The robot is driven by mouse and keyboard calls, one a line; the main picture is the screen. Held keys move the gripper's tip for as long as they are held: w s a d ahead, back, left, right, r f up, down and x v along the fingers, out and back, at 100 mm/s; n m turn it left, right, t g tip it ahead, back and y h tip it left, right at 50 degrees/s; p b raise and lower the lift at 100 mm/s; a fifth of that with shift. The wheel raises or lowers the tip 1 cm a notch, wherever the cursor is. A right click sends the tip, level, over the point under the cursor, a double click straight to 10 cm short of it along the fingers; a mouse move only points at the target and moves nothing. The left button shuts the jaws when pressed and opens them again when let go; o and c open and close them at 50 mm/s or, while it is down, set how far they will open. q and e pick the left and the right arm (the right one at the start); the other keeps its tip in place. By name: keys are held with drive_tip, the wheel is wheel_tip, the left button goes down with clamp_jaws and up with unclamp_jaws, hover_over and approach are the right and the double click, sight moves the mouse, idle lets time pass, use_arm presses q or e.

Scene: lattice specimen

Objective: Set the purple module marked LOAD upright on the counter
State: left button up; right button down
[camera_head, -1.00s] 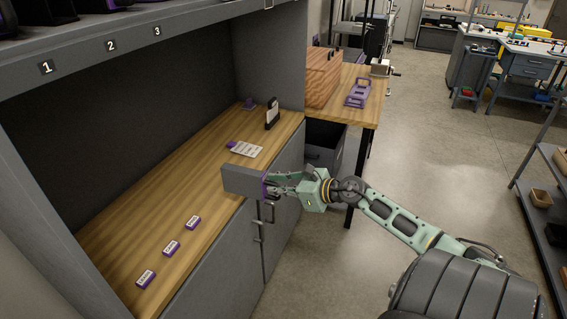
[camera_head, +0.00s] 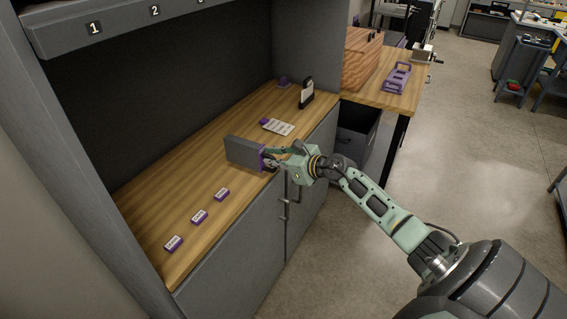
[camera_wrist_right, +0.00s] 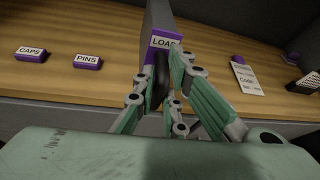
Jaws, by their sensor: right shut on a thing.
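The module marked LOAD is a dark grey block (camera_head: 243,153) with a purple end. In the right wrist view its purple face (camera_wrist_right: 163,44) carries a white LOAD label. My right gripper (camera_head: 270,160) is shut on that purple end, and its fingers also show in the right wrist view (camera_wrist_right: 168,82). The module stands on its long edge over the wooden counter (camera_head: 150,200), near the front edge. I cannot tell whether its underside touches the wood. My left gripper is not in view.
Several small purple labelled blocks, among them CAPS (camera_wrist_right: 31,54) and PINS (camera_wrist_right: 88,61), lie along the counter front. A numbered shelf (camera_head: 125,22) overhangs the counter.

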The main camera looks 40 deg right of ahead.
sight(262, 157)
drive_tip(key=x, duration=0.3)
drive_tip(key=b+x, duration=0.1)
drive_tip(key=shift+w+a+r, duration=0.2)
drive_tip(key=shift+a+r, duration=0.05)
drive_tip(key=shift+a, duration=0.15)
drive_tip(key=shift+w+a+f+b, duration=0.1)
drive_tip(key=shift+w+f+b, duration=0.05)
drive_tip(key=shift+f+b, duration=0.45)
drive_tip(key=shift+w+a+f+b, duration=0.1)
drive_tip(key=shift+w+f+b, duration=0.1)
drive_tip(key=shift+f+b, duration=0.4)
drive_tip(key=shift+w+a+f+b, duration=0.1)
drive_tip(key=shift+w+f+b, duration=0.15)
drive_tip(key=shift+f+b, duration=0.25)
drive_tip(key=shift+w+f+b, duration=0.25)
drive_tip(key=shift+f+b, duration=0.2)
drive_tip(key=shift+b, duration=0.15)
drive_tip(key=shift+f, duration=0.25)
drive_tip(key=c, duration=1.7)
unclamp_jaws()
drive_tip(key=shift+o, duration=0.8)
drive_tip(key=shift+s+f, duration=0.1)
drive_tip(key=shift+f, duration=0.05)
drive_tip(key=o, duration=1.4)
